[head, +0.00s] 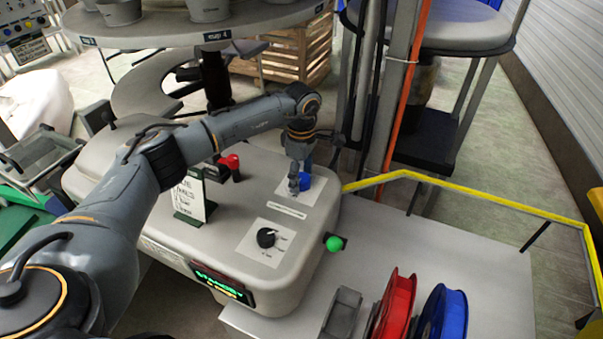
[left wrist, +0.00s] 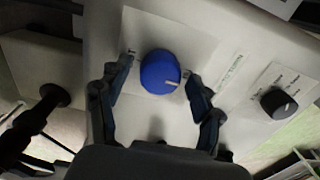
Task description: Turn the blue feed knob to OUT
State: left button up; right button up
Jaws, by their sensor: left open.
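The blue feed knob (head: 305,181) sits on a white label plate on top of the grey machine, partly hidden by my left gripper in the head view. In the left wrist view the blue knob (left wrist: 160,72) shows whole, with a pale pointer line towards its lower right edge. My left gripper (head: 295,185) points down at the knob. Its two fingers (left wrist: 158,95) are spread apart, one on each side of the knob, with gaps between them and it. The plate's lettering is too small to read. My right gripper is not in view.
A black knob (head: 266,237) sits on its own plate nearer the front. A red button (head: 233,161) and a sign stand (head: 190,197) are left of my gripper. A green ball-ended lever (head: 334,243) and red and blue reels (head: 441,314) are at the right.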

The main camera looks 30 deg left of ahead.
pick_arm(q)
jog(key=shift+c, duration=0.2)
jog(key=c, duration=1.1)
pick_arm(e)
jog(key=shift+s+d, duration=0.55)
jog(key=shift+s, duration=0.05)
